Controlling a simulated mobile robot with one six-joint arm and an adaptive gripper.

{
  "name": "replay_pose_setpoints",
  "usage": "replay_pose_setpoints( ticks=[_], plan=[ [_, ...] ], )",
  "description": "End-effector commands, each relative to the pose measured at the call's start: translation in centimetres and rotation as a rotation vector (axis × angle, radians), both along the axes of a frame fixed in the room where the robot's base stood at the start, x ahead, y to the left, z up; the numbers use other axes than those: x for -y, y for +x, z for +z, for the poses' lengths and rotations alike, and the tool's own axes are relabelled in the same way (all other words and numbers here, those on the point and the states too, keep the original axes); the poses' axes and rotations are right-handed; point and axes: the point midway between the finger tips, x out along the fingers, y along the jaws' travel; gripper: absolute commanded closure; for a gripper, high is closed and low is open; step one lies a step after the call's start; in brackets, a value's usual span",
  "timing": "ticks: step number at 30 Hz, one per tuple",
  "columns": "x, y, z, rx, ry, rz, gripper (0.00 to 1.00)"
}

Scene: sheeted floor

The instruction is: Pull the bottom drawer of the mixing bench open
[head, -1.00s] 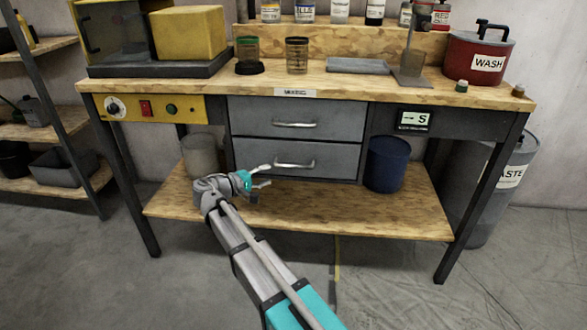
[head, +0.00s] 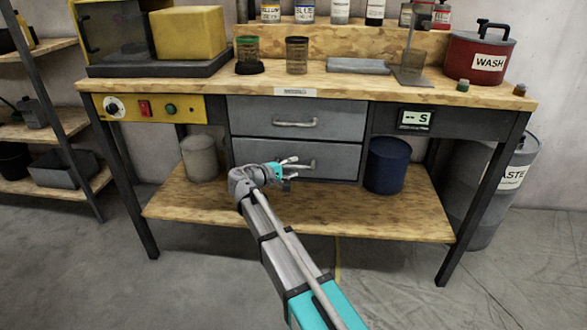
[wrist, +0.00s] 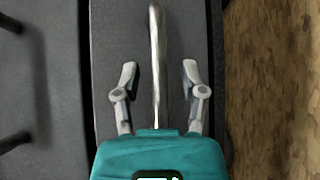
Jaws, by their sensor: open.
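The mixing bench (head: 300,92) has two grey drawers in the middle, both flush in their frame. The bottom drawer (head: 340,153) has a silver bar handle (head: 313,165), partly hidden behind my gripper in the head view. My gripper (head: 292,166) is open in front of the bottom drawer, at the handle's left part. In the wrist view the handle (wrist: 157,60) runs lengthwise up the picture, and its near end lies between the two open fingers (wrist: 160,78). The fingers show a gap on both sides and do not visibly touch the handle.
The top drawer (head: 265,117) has a similar handle. On the lower shelf (head: 210,208), a pale container (head: 200,158) stands left of the drawers and a dark blue bin (head: 386,165) right. A waste drum (head: 500,190) stands at the right. Floor before the bench is clear.

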Motion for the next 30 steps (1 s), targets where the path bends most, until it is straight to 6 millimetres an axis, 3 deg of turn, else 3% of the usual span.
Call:
replay_pose_setpoints(
  ticks=[5,14,15,30],
  plan=[
    [0.0,0.0,0.01,0.0,0.0,0.0,0.46],
    [-0.01,-0.01,0.0,0.0,0.0,0.0,0.98],
    [-0.01,-0.01,0.0,0.0,0.0,0.0,1.0],
    [0.01,-0.19,-0.02,-0.001,0.0,-0.002,1.0]
  ],
)
